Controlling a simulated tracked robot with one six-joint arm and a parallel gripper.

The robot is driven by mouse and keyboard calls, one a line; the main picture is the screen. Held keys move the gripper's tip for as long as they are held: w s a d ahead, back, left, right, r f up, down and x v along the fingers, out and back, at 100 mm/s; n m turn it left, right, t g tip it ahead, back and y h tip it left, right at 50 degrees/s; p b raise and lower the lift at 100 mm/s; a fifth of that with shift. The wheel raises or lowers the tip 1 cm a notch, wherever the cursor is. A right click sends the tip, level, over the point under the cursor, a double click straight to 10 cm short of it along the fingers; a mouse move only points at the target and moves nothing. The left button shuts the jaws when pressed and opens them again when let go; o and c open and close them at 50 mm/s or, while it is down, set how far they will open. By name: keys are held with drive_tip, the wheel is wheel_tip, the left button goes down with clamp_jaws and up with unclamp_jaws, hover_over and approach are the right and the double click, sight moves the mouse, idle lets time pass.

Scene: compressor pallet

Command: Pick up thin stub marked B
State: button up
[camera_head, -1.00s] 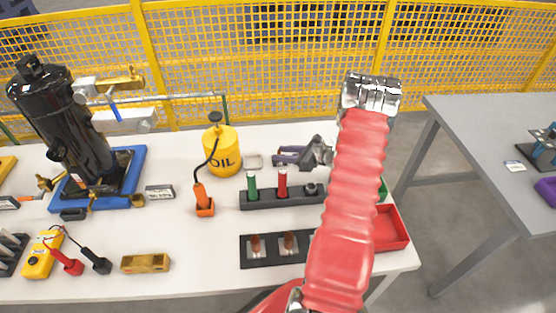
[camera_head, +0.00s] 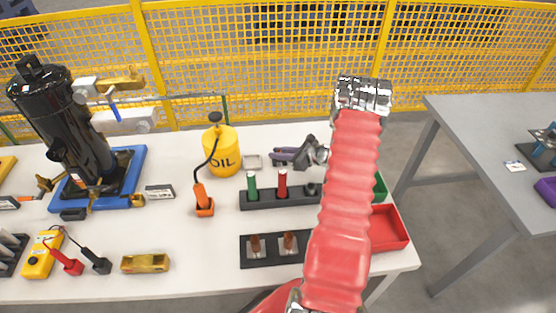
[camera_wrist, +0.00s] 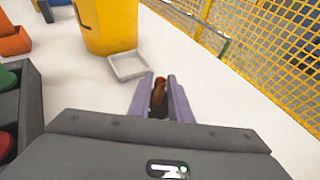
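My gripper (camera_head: 287,156) is above the table behind the dark rack, its purple fingers pointing left. In the wrist view the fingers (camera_wrist: 161,97) are closed around a brown, copper-coloured stub (camera_wrist: 159,91), which shows between them. No letter is readable on it. Two similar brown stubs, left (camera_head: 255,244) and right (camera_head: 289,241), stand in the black holder (camera_head: 272,262) at the front of the table. My arm hides the right part of that holder. A small grey square tray (camera_head: 252,162) lies just left of the fingers; it also shows in the wrist view (camera_wrist: 128,66).
A yellow oil can (camera_head: 222,152) stands left of the tray. The dark rack (camera_head: 268,202) holds a green and a red handled piece. Red (camera_head: 390,229) and green (camera_head: 381,189) bins are at the right. A black tank (camera_head: 75,120) is at the left, with yellow fencing behind.

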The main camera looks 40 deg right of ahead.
sight(279, 150)
clamp_jaws()
drive_tip(key=shift+r, duration=0.15)
wheel_tip(279, 150, up, 10)
drive_tip(key=shift+f, duration=0.1)
idle(0.6)
idle(0.5)
